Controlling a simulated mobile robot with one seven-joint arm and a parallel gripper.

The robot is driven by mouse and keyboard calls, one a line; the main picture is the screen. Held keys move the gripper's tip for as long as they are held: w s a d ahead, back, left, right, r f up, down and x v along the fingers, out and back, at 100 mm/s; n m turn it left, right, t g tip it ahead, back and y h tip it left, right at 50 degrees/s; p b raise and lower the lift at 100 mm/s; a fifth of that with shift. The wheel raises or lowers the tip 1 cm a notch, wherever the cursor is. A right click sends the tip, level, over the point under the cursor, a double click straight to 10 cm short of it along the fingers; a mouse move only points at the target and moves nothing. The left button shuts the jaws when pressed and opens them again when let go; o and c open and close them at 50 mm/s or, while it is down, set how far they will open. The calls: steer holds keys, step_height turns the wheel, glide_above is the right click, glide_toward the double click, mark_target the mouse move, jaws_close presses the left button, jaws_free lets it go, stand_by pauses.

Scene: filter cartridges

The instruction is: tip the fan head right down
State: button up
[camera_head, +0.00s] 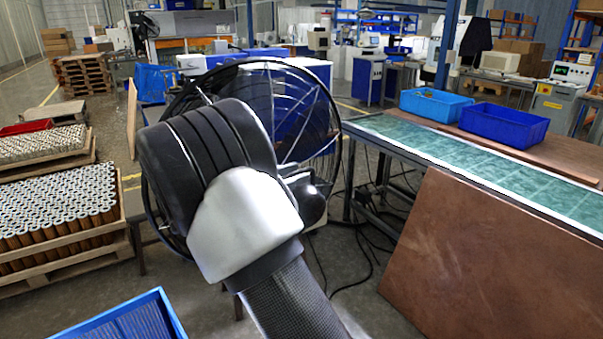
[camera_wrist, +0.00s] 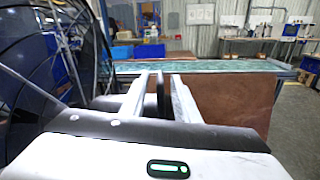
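The fan head (camera_head: 312,110) is a large round black wire cage, standing upright in the middle of the head view. My arm covers its lower left part. In the wrist view the cage (camera_wrist: 28,75) fills the left side, close to my gripper (camera_wrist: 159,77). The two pale fingers are apart. A thin dark upright piece (camera_wrist: 160,95) stands between them, with a gap seeming to show on each side. I cannot tell which part of the fan it is. In the head view my fingers are hidden behind my wrist.
A green-topped bench (camera_head: 470,162) with two blue bins (camera_head: 505,123) runs along the right. A brown board (camera_head: 490,265) leans in front of it. Pallets of filter cartridges (camera_head: 60,210) stand at the left. A blue crate (camera_head: 125,322) is at the bottom left.

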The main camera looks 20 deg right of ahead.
steer(key=shift+x, duration=1.55)
steer(key=shift+c, duration=0.3)
jaws_close()
steer(key=shift+r, duration=0.15)
